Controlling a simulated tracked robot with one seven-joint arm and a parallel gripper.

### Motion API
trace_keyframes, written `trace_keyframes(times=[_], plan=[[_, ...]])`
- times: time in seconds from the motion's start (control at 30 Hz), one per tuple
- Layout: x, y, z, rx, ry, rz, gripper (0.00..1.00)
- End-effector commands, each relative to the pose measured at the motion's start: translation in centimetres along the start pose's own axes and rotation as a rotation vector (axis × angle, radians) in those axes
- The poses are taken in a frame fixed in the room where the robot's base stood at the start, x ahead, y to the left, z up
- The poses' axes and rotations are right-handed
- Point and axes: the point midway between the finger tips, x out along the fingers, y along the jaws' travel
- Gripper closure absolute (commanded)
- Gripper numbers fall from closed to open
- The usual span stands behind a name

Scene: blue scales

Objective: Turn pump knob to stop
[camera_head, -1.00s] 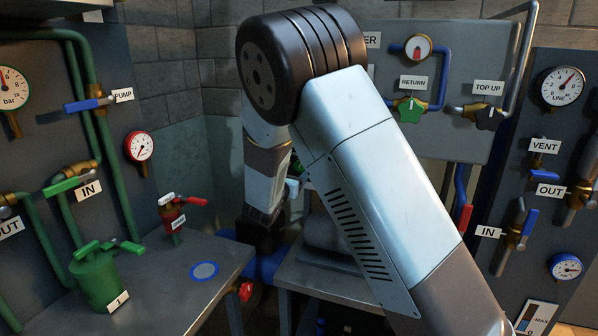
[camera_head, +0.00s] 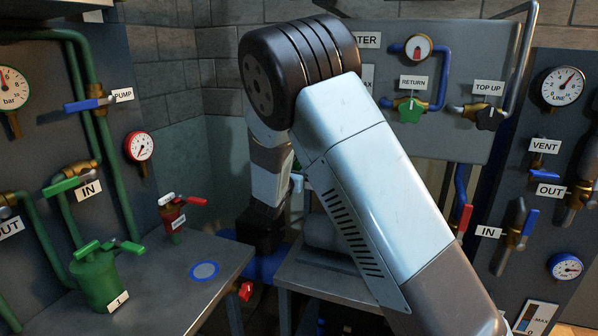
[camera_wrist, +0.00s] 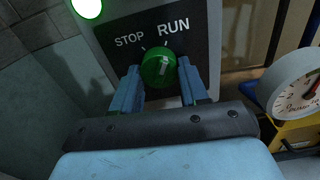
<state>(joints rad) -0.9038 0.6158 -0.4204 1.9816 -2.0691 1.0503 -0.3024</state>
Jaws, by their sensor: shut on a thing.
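In the wrist view, the green pump knob (camera_wrist: 158,63) sits on a dark panel plate (camera_wrist: 115,57) with the labels STOP at left and RUN at right. The knob's pale line points up, close to the tick under RUN. My gripper (camera_wrist: 159,76) has its two blue fingers on either side of the knob, shut on it. In the head view, my arm blocks the knob, and the fingers cannot be made out.
A lit green lamp (camera_wrist: 88,6) is above the labels. A round gauge (camera_wrist: 294,86) stands close on the right in the wrist view. In the head view, a left bench (camera_head: 170,285) carries a green canister (camera_head: 98,280) and a red valve (camera_head: 173,217).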

Motion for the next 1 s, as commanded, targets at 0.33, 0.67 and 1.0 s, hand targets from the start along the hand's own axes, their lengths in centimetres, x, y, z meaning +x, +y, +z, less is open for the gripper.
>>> trace_keyframes(times=[0.33, 0.67, 1.0], plan=[[0.1, -0.37, 0.0, -0.002, 0.0, -0.002, 0.87], [0.03, -0.17, -0.05, -0.089, 0.001, -0.003, 0.87], [0.03, -0.18, -0.05, -0.364, 0.001, -0.002, 0.87]])
